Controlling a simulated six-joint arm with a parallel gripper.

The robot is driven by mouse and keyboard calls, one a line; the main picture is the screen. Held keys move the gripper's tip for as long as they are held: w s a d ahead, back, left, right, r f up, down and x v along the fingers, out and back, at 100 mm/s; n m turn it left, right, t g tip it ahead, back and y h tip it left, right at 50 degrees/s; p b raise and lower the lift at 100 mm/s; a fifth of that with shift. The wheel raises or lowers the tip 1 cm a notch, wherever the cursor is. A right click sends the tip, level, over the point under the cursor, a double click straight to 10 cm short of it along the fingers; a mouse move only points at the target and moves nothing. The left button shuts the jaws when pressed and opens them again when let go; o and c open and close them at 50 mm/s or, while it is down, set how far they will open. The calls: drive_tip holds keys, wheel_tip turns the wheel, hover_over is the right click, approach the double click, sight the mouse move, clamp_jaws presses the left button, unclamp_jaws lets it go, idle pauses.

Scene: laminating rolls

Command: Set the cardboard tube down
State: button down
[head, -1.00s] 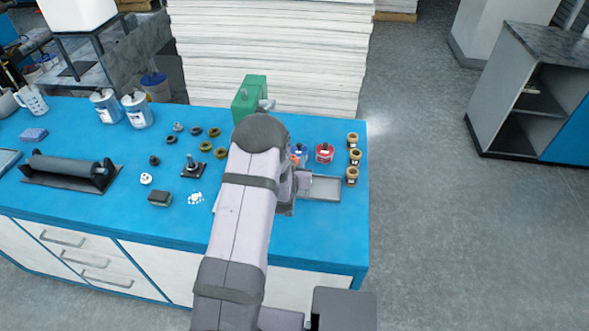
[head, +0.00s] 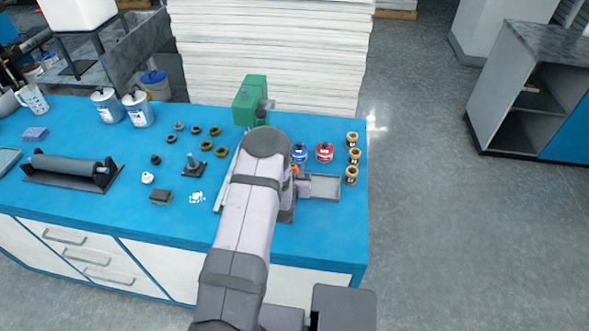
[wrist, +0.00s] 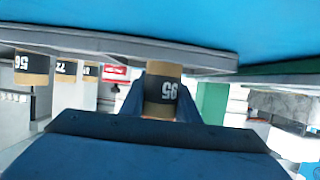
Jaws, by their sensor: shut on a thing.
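A cardboard tube (wrist: 163,92) with a black band marked 95 sits between the blue fingers of my gripper (wrist: 161,108) in the wrist view. The gripper is shut on it, and the number reads upside down there. In the head view my own arm hides the gripper and this tube. Whether the tube touches a surface cannot be told. Several similar banded tubes stand at the right end of the blue table, such as one at its edge (head: 351,175); some also show at the left of the wrist view (wrist: 33,66).
A shallow grey tray (head: 322,187) lies right of my arm. A red jar (head: 324,152) and a blue one (head: 299,152) stand behind it. A green device (head: 248,98) stands at the back. The blue table (head: 330,232) is bare near its front right corner.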

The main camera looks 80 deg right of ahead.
drive_tip(key=shift+f, duration=0.25)
drive_tip(key=c, duration=1.4)
unclamp_jaws()
drive_tip(key=shift+r, duration=0.1)
drive_tip(key=shift+o, duration=0.2)
drive_tip(key=shift+r, duration=0.15)
drive_tip(key=b+v, duration=0.3)
drive_tip(key=v, duration=0.9)
drive_tip(key=shift+a, duration=0.1)
drive_tip(key=shift+w, duration=0.1)
